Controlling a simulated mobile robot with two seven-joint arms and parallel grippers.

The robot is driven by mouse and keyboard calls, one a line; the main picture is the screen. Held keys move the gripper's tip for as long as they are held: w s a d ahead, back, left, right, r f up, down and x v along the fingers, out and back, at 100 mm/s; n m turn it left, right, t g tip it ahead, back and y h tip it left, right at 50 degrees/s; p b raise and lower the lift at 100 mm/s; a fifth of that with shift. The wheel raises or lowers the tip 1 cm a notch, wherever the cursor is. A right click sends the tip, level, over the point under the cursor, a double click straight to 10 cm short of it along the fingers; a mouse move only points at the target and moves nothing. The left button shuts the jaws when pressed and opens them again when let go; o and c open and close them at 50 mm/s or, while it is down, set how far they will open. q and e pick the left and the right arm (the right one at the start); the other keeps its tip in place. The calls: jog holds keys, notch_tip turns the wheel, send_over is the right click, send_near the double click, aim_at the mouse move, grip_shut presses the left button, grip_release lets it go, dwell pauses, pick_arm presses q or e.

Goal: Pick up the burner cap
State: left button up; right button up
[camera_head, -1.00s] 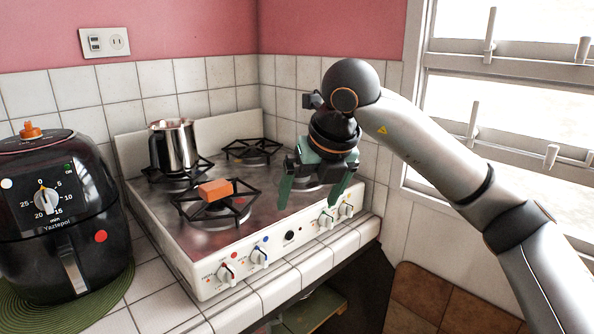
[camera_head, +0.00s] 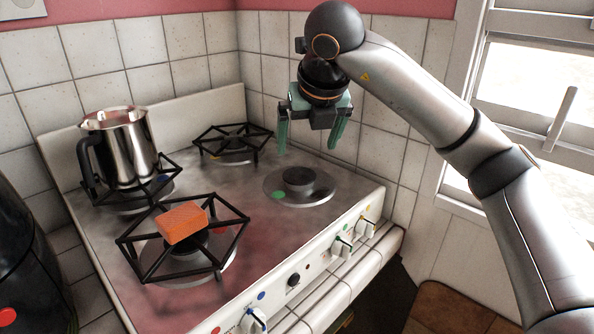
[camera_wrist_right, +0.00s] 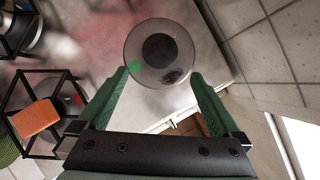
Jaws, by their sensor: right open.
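The burner cap (camera_head: 299,178) is a dark round disc on a steel burner plate (camera_head: 322,196) at the right of the stove top, with no grate over it. In the right wrist view the cap (camera_wrist_right: 160,48) shows from above, beyond the fingertips and between their lines. My right gripper (camera_head: 311,146) is open and empty, with green fingers pointing down, above and slightly behind the cap, apart from it. It also shows in the right wrist view (camera_wrist_right: 160,75). My left gripper is not in view.
An orange block (camera_head: 181,222) rests on the front-left grate (camera_head: 228,241). A steel pot (camera_head: 124,150) stands on the back-left grate. Another grate (camera_head: 233,140) is empty at the back. Tiled walls (camera_head: 400,130) close in behind and right. Knobs (camera_head: 341,246) line the front.

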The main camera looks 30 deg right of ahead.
aim_at(300, 175)
jog(key=x, duration=1)
jog(key=shift+w+f+p, duration=0.15)
jog(key=shift+f+p, duration=0.05)
jog(key=shift+p, duration=0.1)
jog(key=shift+c, duration=0.4)
jog(key=c, duration=1.1)
